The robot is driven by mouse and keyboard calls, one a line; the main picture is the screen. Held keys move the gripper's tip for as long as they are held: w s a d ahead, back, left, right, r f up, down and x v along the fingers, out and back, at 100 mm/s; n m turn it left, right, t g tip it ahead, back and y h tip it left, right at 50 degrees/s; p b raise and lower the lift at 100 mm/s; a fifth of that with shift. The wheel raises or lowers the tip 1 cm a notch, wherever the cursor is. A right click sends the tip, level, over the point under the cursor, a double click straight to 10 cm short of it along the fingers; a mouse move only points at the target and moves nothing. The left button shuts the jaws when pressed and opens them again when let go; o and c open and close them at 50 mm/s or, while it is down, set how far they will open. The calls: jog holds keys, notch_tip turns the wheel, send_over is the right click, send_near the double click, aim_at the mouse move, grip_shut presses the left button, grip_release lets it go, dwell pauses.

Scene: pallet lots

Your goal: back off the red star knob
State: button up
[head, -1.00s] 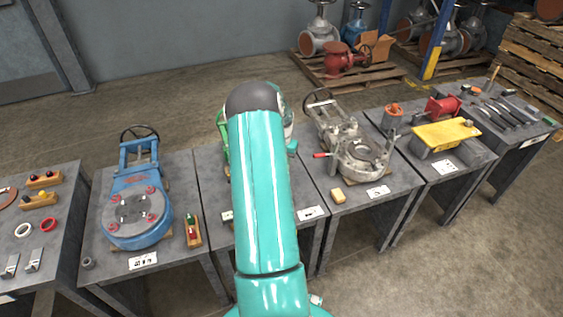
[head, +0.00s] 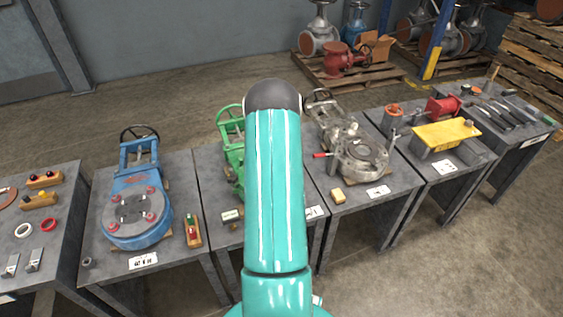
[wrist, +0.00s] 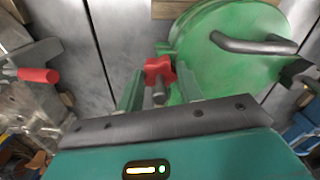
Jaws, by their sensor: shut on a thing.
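The red star knob (wrist: 160,70) shows in the wrist view, with a grey stud (wrist: 158,94) at its middle pointing towards the camera. My gripper (wrist: 160,80) is shut on the knob, one finger on each side of it. The green valve (wrist: 205,60) lies right behind and to the right of the knob; I cannot tell how the knob sits against it. In the head view the green valve (head: 231,150) stands on the middle table, partly hidden by my arm. My gripper and the knob are hidden there.
A blue valve (head: 140,215) stands on the table to the left. A grey valve (head: 360,158) with a red-tipped lever stands on the table to the right.

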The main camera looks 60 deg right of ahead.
jog(key=n, duration=0.5)
jog(key=shift+n, duration=0.4)
dwell(0.3)
jog(key=o, duration=1)
jog(key=shift+r, duration=0.15)
notch_tip(320, 180, up, 14)
jog(key=shift+f, duration=0.2)
